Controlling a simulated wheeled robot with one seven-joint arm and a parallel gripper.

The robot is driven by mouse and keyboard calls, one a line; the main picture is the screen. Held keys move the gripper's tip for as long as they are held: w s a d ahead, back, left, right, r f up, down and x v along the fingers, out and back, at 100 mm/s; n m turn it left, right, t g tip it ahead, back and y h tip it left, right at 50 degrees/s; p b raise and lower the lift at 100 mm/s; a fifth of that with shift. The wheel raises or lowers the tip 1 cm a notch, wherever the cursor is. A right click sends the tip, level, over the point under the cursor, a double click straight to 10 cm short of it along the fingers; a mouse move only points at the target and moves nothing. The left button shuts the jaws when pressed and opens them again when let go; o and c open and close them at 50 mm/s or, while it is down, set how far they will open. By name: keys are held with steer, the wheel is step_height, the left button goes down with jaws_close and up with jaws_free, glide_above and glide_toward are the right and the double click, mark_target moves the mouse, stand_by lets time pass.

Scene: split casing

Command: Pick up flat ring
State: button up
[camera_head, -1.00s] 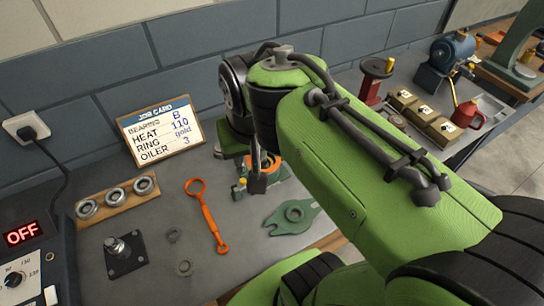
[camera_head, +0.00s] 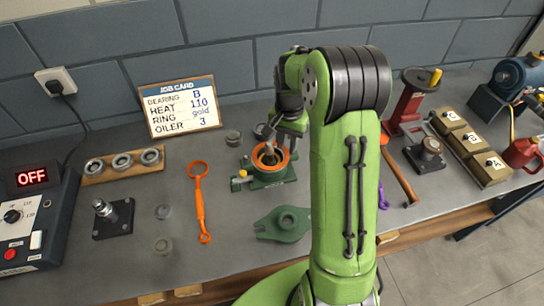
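Small dull-grey rings lie loose on the bench in the head view, one (camera_head: 163,211) above another (camera_head: 163,245). A third grey round piece (camera_head: 233,137) sits behind, near the job card. I cannot tell which of them is the flat ring. My gripper (camera_head: 268,138) is over the green housing (camera_head: 274,178) with the orange rim (camera_head: 258,158), at its back side. Its fingers are small and partly hidden by my arm, so I cannot tell whether they are open or hold anything.
An orange wrench-like tool (camera_head: 200,205), a black post base (camera_head: 113,217), a wooden rack (camera_head: 124,169) with bearings and a green flanged plate (camera_head: 283,224) stand around. The job card (camera_head: 180,106) leans at the wall. Lettered boxes (camera_head: 467,143) and a red stand (camera_head: 410,100) are right.

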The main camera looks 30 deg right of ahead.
mark_target(286, 160)
step_height(286, 160, down, 6)
steer(key=shift+r+b, duration=0.25)
steer(key=shift+b, duration=0.05)
jaws_close()
stand_by(1.4)
